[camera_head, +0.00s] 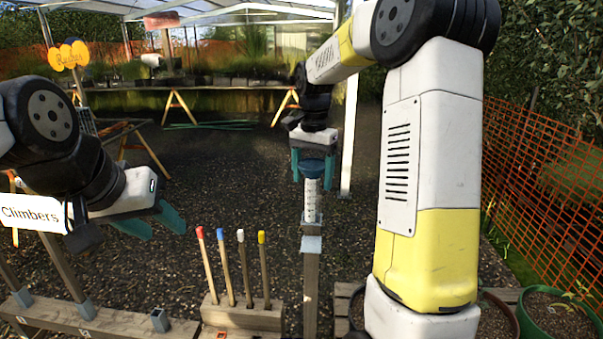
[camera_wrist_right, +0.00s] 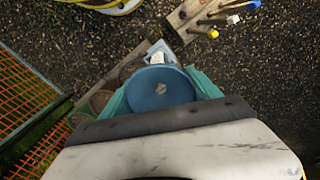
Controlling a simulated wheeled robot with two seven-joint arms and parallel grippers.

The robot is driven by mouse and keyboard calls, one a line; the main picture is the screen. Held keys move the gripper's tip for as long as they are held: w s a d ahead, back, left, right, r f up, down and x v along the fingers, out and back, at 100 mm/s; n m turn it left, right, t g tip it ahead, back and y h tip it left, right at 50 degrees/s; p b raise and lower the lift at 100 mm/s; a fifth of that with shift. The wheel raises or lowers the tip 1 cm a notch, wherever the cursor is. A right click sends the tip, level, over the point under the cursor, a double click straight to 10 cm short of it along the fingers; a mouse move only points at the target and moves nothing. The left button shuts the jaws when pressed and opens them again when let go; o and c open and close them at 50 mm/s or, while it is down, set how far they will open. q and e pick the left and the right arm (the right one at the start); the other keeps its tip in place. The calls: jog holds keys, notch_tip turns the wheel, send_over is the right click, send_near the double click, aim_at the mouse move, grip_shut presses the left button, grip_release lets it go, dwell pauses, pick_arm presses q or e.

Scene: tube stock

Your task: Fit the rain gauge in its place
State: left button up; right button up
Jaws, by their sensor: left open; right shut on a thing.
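The rain gauge (camera_head: 311,202) is a clear upright tube with dark scale marks and a blue top. My right gripper (camera_head: 313,172) is shut on it near the top. In the right wrist view the round blue top (camera_wrist_right: 160,89) sits between the teal fingers and hides the tube. A wooden post (camera_head: 311,285) with a grey bracket (camera_head: 311,244) stands directly below the gauge. The tube's lower end meets the bracket area in the picture; I cannot tell whether it is inside or just above. My left gripper (camera_head: 155,224) is open and empty, at the left.
A wooden block (camera_head: 240,316) holds several sticks with coloured tips, left of the post. A timber rail (camera_head: 110,324) with metal sockets lies at the lower left. A "Climbers" sign (camera_head: 30,216) stands near my left arm. Pots (camera_head: 560,315) and orange netting (camera_head: 545,165) are at right.

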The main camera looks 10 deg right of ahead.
aim_at(312, 206)
jog(key=shift+f, duration=0.15)
jog(key=shift+f, duration=1.5)
jog(key=shift+f, duration=1.5)
jog(key=shift+f, duration=1.4)
jog(key=o, duration=1.6)
jog(key=shift+o, duration=0.2)
